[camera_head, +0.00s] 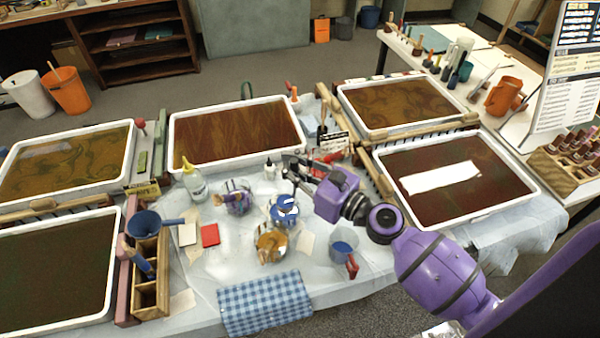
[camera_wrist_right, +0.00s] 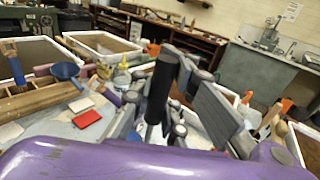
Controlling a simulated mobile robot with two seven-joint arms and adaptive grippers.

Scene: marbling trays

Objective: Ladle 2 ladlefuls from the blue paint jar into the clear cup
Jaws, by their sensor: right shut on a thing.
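The blue paint jar (camera_head: 283,216) stands among the glass jars in the middle of the table, with a pale curved shape over its mouth that I cannot make out. My right gripper (camera_head: 298,174) is just above and behind this jar. In the right wrist view its fingers are shut on a black upright handle (camera_wrist_right: 160,92), which looks like the ladle's; the ladle's bowl is not clear to see. My left gripper is not in view.
A purple jar (camera_head: 238,197) and an amber jar (camera_head: 271,245) stand close to the blue jar. A squeeze bottle (camera_head: 194,182), a blue funnel (camera_head: 143,224) and a wooden rack (camera_head: 150,280) are to the left. Marbling trays (camera_head: 236,99) surround the area. A checked cloth (camera_head: 264,303) lies in front.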

